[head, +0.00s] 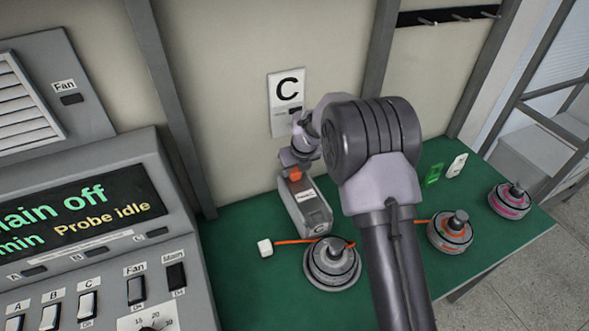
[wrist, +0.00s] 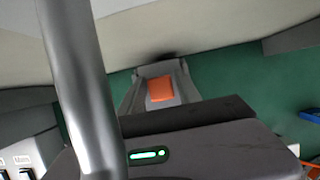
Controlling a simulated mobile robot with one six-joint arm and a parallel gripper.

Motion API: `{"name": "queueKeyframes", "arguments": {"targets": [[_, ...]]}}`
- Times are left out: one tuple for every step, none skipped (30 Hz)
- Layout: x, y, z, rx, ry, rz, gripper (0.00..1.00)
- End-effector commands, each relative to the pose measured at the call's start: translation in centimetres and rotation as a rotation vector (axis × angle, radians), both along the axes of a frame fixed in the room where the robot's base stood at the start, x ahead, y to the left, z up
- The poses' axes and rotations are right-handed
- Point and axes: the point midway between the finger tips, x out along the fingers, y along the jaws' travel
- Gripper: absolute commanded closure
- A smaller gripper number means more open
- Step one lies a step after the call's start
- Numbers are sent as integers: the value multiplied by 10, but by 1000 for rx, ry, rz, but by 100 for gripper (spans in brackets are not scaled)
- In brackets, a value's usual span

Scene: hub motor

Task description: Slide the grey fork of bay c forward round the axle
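The grey fork unit of bay c (head: 312,217) stands on the green bench below the wall plate marked C (head: 288,92). It has white labels and an orange part (head: 295,174) at its back end. A hub motor (head: 332,265) with an upright axle (head: 336,247) sits just in front of it; I cannot tell whether they touch. My gripper (head: 297,160) is at the back end of the unit, close to the orange part. The wrist view shows the orange part (wrist: 161,89) on grey housing beyond a dark body with a green light. My fingertips are hidden.
An orange cable runs from the motor to a white connector (head: 265,248). Other hub motors, one orange-marked (head: 450,232) and one pink (head: 510,201), stand to the right. A control console (head: 90,240) borders the left.

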Motion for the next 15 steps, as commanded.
{"name": "queueKeyframes", "arguments": {"targets": [[0, 0, 0, 0, 0, 0, 66], [0, 0, 0, 0, 0, 0, 72], [0, 0, 0, 0, 0, 0, 80], [0, 0, 0, 0, 0, 0, 86], [0, 0, 0, 0, 0, 0, 91], [0, 0, 0, 0, 0, 0, 99], [0, 0, 0, 0, 0, 0, 100], [0, 0, 0, 0, 0, 0, 100], [0, 0, 0, 0, 0, 0, 100], [0, 0, 0, 0, 0, 0, 100], [0, 0, 0, 0, 0, 0, 100], [0, 0, 0, 0, 0, 0, 100], [0, 0, 0, 0, 0, 0, 100], [0, 0, 0, 0, 0, 0, 100], [0, 0, 0, 0, 0, 0, 100]]}}
